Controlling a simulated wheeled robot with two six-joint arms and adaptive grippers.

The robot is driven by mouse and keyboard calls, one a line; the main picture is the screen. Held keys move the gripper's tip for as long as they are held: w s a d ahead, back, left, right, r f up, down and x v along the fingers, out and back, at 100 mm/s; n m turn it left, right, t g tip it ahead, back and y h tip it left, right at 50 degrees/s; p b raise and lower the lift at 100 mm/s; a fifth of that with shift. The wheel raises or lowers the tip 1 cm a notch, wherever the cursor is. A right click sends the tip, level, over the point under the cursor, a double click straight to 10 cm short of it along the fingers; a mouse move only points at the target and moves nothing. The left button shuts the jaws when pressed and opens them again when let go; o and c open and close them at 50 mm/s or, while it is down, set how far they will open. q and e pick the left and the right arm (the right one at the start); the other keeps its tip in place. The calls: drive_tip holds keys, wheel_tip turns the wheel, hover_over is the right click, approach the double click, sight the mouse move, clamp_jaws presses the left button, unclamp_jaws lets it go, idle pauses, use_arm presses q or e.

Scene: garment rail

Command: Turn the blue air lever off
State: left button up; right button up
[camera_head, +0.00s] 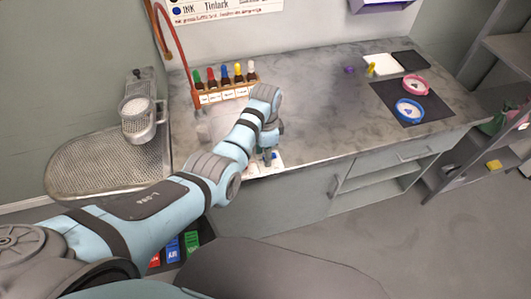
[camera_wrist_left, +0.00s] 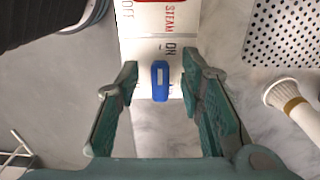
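The blue lever (camera_wrist_left: 160,81) shows in the left wrist view, lengthwise up and down the picture, at the end of a white panel (camera_wrist_left: 145,48). The panel carries a red STEAM label and the words ON and OFF; ON is close to the lever. My left gripper (camera_wrist_left: 160,85) is open, with one green finger on each side of the lever and a visible gap to both. In the head view my left gripper (camera_head: 269,153) is low over the counter's front edge, and it hides most of the panel (camera_head: 255,168). My right gripper is not in view.
The grey counter (camera_head: 320,105) holds a rack of coloured bottles (camera_head: 227,85) at the back and a dark mat (camera_head: 420,112) with blue and pink round items at the right. A perforated metal tray (camera_head: 105,165) is at the left. Coloured cards (camera_head: 173,250) are below.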

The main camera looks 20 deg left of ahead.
use_arm(q)
clamp_jaws()
drive_tip(key=shift+r+n, duration=0.1)
drive_tip(key=shift+n, duration=0.2)
drive_tip(key=shift+s+d+r+n+p, duration=0.1)
drive_tip(key=shift+s+r+n+p, duration=0.05)
drive_tip(key=shift+n+p, duration=1.5)
drive_tip(key=shift+n, duration=0.35)
drive_tip(key=n+p, duration=0.1)
drive_tip(key=n, duration=0.1)
drive_tip(key=shift+s+d+n, duration=0.1)
drive_tip(key=shift+d+n, duration=0.05)
drive_tip(key=shift+n, duration=0.25)
drive_tip(key=n, duration=0.4)
drive_tip(key=shift+d, duration=0.25)
drive_tip(key=n, duration=0.6)
drive_tip(key=shift+d+n, duration=0.3)
